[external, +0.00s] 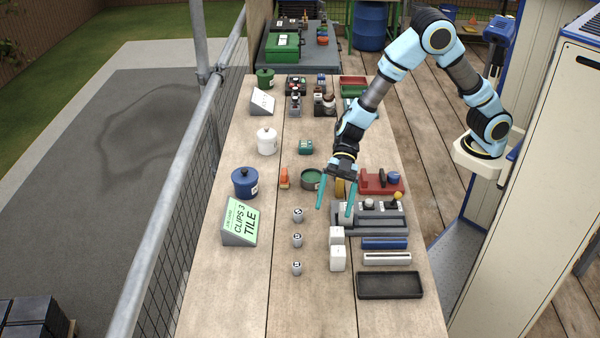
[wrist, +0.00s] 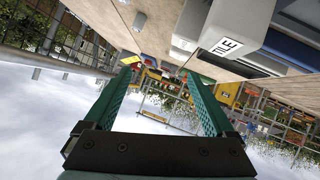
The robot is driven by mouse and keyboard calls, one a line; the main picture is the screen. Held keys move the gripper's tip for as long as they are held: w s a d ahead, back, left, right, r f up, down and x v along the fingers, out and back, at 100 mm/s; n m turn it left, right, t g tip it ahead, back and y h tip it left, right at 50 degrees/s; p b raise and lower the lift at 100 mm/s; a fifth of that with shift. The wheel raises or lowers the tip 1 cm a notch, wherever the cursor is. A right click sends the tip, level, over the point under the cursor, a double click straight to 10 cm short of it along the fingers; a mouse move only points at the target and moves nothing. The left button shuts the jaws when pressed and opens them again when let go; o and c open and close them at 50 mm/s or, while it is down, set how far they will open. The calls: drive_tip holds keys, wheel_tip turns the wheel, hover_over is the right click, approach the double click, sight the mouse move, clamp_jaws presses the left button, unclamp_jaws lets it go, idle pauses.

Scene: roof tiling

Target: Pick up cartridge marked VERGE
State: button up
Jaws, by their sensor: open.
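My gripper (external: 335,208) is open and empty, with teal fingers above the bench beyond two white blocks. In the wrist view the fingers (wrist: 159,75) are spread with nothing between them. The nearer white block (external: 338,259) and the farther white block (external: 337,236) stand close together on the bench. In the wrist view a white block marked TILE (wrist: 226,42) is large at the upper right, outside the fingers, with a paler block (wrist: 187,30) beside it. I cannot read VERGE on anything in either view.
Several small grey cylinders (external: 297,240) stand left of the blocks. A grey holder (external: 372,219), blue bar (external: 384,243), white bar (external: 387,259) and black tray (external: 389,286) lie to the right. A green CLIPS 3 TILE sign (external: 241,222) stands left.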

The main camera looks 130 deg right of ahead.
sight(339, 246)
drive_tip(key=shift+s+a+f+n+g+y, duration=0.1)
drive_tip(key=shift+s+f+n+g+y, duration=0.3)
drive_tip(key=shift+s+f+n+y, duration=0.45)
drive_tip(key=shift+w+a+f, duration=0.15)
drive_tip(key=shift+a+f, duration=0.05)
drive_tip(key=x, duration=0.5)
drive_tip(key=shift+a+r+p, duration=0.1)
drive_tip(key=shift+p, duration=0.25)
drive_tip(key=p+x, duration=0.1)
drive_tip(key=x, duration=0.3)
drive_tip(key=shift+a+r+p, duration=0.1)
drive_tip(key=shift+a+p, duration=0.3)
drive_tip(key=shift+w+a+f, duration=0.2)
drive_tip(key=shift+a+f, duration=0.05)
drive_tip(key=shift+f, duration=0.05)
clamp_jaws()
